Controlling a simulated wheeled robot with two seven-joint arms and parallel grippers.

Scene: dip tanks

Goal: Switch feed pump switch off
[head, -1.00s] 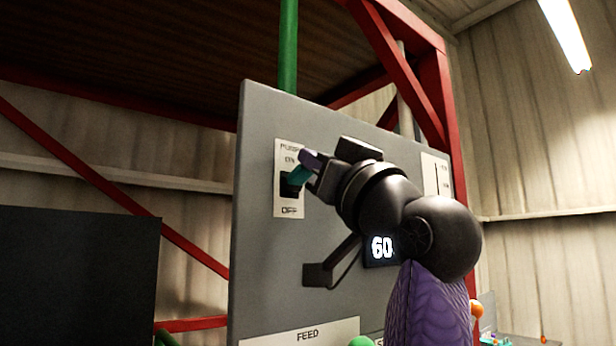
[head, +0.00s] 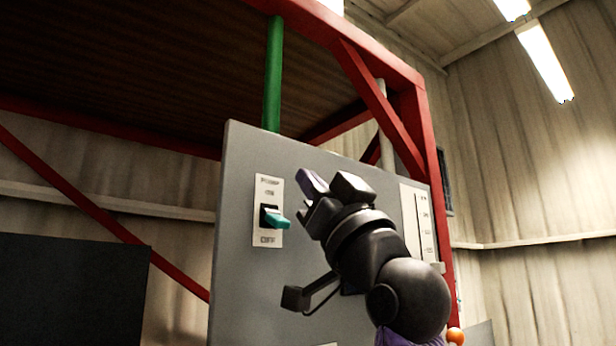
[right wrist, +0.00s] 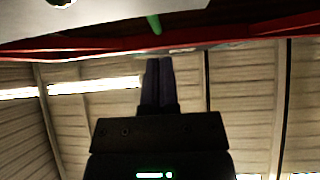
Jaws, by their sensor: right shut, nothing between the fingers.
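The feed pump switch is a teal lever (head: 277,219) on a white plate (head: 267,190) marked with ON above and OFF below. The plate is on the grey panel (head: 240,260). The lever sticks out to the right and tips slightly down towards the OFF mark. My right gripper (head: 310,184) is in front of the panel, up and to the right of the lever and apart from it in the picture. Its fingers are shut and empty. They also show pressed together in the right wrist view (right wrist: 159,65). The switch is not visible there. My left gripper is not in view.
A dark bracket-like handle (head: 294,298) sticks out of the panel below my right gripper. A white scale plate (head: 413,215) is at the panel's right. A green pipe (head: 272,75) rises behind, among red frame beams (head: 372,92). A dark board (head: 70,290) stands at left.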

